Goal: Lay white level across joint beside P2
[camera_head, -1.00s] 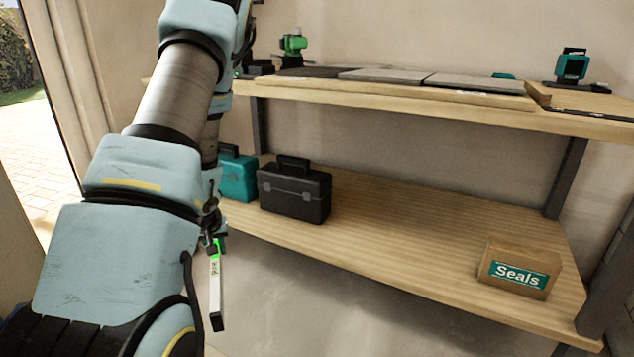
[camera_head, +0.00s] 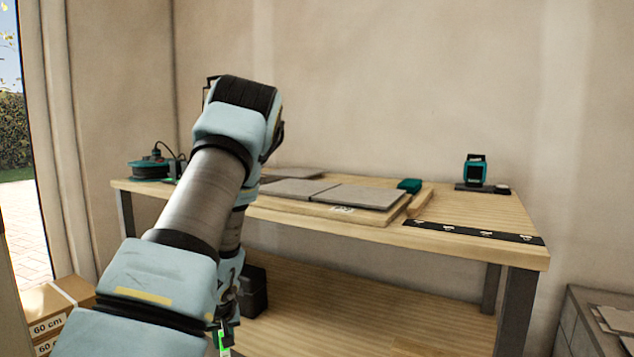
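Grey tiles lie on a wooden board (camera_head: 325,213) on the workbench, among them a middle tile (camera_head: 290,187) and a right tile (camera_head: 357,196), with a joint line between these two. I cannot read which one is P2. The white level (camera_head: 225,352) with its bright green part shows only by its top end at the bottom edge; the rest is cut off. My gripper (camera_head: 222,328) is shut on the level, low in front of the bench and well below the tiles. My arm hides part of the gripper and the far left tiles.
The workbench (camera_head: 460,205) carries a teal device (camera_head: 474,171) on a dark base, a teal block (camera_head: 409,185), a black strip (camera_head: 470,232) and a cable reel (camera_head: 150,169). A black toolbox (camera_head: 253,291) stands on the lower shelf. Boxes (camera_head: 55,310) stand at left, a grey cabinet (camera_head: 595,320) at right.

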